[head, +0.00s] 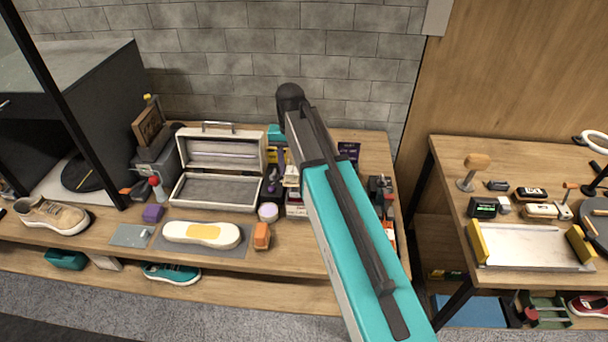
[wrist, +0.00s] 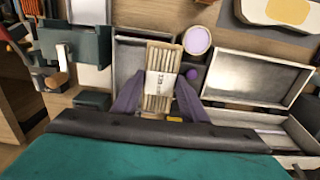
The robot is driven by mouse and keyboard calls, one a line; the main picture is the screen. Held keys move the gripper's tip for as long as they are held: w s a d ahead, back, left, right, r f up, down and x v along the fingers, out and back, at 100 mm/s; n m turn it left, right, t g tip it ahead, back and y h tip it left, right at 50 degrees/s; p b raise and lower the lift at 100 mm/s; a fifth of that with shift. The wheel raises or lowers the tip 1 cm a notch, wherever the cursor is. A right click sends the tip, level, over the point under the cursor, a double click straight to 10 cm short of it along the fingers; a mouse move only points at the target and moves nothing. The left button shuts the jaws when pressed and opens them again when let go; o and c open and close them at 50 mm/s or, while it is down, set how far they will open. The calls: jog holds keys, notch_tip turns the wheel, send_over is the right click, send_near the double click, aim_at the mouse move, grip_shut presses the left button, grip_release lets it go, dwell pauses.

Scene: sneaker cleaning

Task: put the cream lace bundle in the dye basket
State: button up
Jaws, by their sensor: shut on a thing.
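The cream lace bundle (wrist: 153,98) is a stack of cream strands with a white printed label around its middle. In the wrist view it stands lengthwise between the two purple fingers of my gripper (wrist: 158,88), which are shut on it. A shallow grey open container (wrist: 129,53) lies beyond the bundle, partly hidden by it and the fingers. I cannot tell which container is the dye basket. In the head view my teal arm hides the gripper and the bundle.
An open cream case (head: 216,188) stands on the wooden bench, left of my arm. A round lilac-topped jar (wrist: 197,40) and a small purple item (wrist: 192,74) are close to the bundle's right.

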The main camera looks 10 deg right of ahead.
jog(key=shift+w+d+f, duration=0.1)
jog(key=shift+w+d, duration=0.1)
jog(key=shift+d, duration=0.6)
jog(key=shift+w+d+f, duration=0.1)
jog(key=shift+w+d, duration=0.1)
jog(key=shift+d, duration=0.6)
jog(key=shift+d, duration=0.1)
jog(key=shift+d, duration=0.25)
jog(key=shift+w+d+f+b, duration=0.1)
jog(key=shift+d+f+b, duration=0.1)
jog(key=shift+f+b, duration=0.4)
jog(key=shift+d+f+b, duration=0.15)
jog(key=shift+f+b, duration=0.8)
jog(key=shift+f, duration=0.2)
jog(key=shift+f, duration=0.15)
jog(key=o, duration=0.8)
jog(key=shift+o, duration=0.2)
